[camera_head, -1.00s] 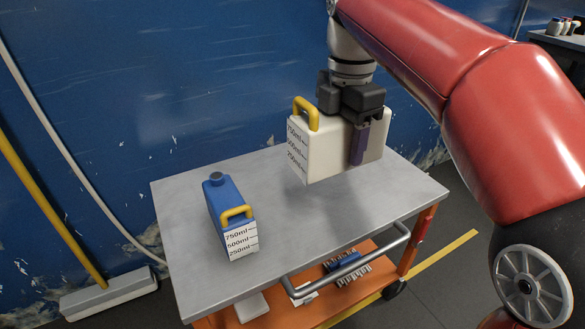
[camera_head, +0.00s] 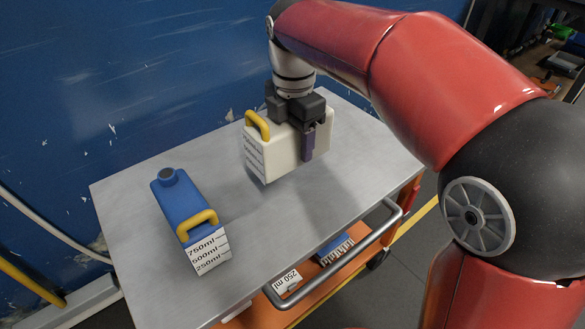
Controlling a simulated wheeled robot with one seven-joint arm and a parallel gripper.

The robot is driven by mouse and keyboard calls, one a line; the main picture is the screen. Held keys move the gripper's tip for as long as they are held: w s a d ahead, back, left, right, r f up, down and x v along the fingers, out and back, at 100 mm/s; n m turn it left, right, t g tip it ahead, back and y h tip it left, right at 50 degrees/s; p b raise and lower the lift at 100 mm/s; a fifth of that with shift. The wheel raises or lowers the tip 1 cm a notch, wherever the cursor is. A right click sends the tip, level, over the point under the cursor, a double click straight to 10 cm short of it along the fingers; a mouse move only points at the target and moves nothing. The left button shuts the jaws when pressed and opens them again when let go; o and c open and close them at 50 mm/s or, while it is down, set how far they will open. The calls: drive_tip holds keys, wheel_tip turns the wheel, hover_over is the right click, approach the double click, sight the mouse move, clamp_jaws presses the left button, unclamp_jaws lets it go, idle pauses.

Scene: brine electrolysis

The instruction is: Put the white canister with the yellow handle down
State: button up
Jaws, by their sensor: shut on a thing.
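The white canister with the yellow handle (camera_head: 272,155) is in my gripper (camera_head: 307,140), upright, over the right half of the grey cart top (camera_head: 130,215). Its yellow handle (camera_head: 257,124) points to the left, above a face with volume marks. My gripper is shut on the canister from above, with one dark finger showing on its near side. The canister's lower edge is close to the cart top; I cannot tell whether it touches.
A blue canister (camera_head: 181,203) with a yellow handle stands on the cart's left part. The cart's bar handle (camera_head: 340,262) runs along the near edge. An orange lower shelf (camera_head: 318,290) holds small items. The blue wall (camera_head: 110,80) is behind. The cart top's far right is clear.

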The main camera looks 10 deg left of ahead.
sight(290, 132)
drive_tip(key=shift+f+b, duration=0.55)
drive_tip(key=shift+f, duration=2.85)
drive_tip(key=shift+f, duration=0.15)
drive_tip(key=o, duration=1.1)
wheel_tip(290, 132, up, 12)
drive_tip(key=p, duration=0.2)
drive_tip(key=shift+p, duration=0.3)
drive_tip(key=shift+d+r, duration=0.1)
drive_tip(key=shift+r, duration=0.1)
